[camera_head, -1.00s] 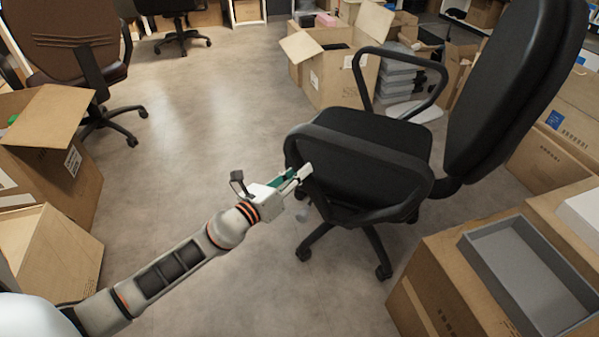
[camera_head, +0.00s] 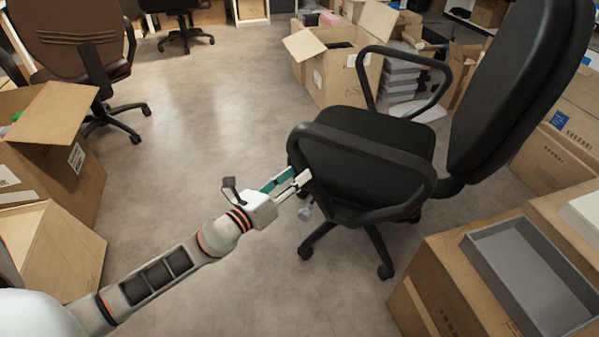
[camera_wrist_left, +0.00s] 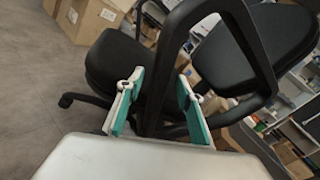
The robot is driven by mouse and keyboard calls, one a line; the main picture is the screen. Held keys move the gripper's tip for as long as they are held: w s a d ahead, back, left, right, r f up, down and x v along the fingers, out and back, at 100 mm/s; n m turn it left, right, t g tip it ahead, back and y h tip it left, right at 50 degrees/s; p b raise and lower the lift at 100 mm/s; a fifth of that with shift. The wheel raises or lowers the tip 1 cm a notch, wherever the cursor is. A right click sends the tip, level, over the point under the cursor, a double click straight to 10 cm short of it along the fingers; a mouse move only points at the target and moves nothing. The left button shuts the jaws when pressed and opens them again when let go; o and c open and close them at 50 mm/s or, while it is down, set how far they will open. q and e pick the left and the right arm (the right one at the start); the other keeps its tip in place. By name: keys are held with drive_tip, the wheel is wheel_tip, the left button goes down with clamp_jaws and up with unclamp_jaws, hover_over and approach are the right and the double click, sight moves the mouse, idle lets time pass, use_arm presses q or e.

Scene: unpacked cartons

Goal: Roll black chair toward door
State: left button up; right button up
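The black chair (camera_head: 365,150) stands right of centre in the head view, its back to the right and its near armrest (camera_head: 400,165) towards me. My left gripper (camera_head: 292,180) is at the left end of that armrest. In the left wrist view, the gripper (camera_wrist_left: 158,105) is open, with its green-padded fingers on either side of the black armrest (camera_wrist_left: 240,35). Gaps show beside the bar, so it does not look clamped. Exact contact cannot be told. My right gripper is not in view. No door can be made out.
Open cartons stand at left (camera_head: 50,150) and behind the chair (camera_head: 330,75). A carton with a grey tray (camera_head: 530,275) is close at the lower right. A brown chair (camera_head: 70,45) stands upper left. The floor (camera_head: 210,110) between is clear.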

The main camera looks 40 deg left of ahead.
use_arm(q)
drive_tip(key=s, duration=0.9)
drive_tip(key=shift+a, duration=0.4)
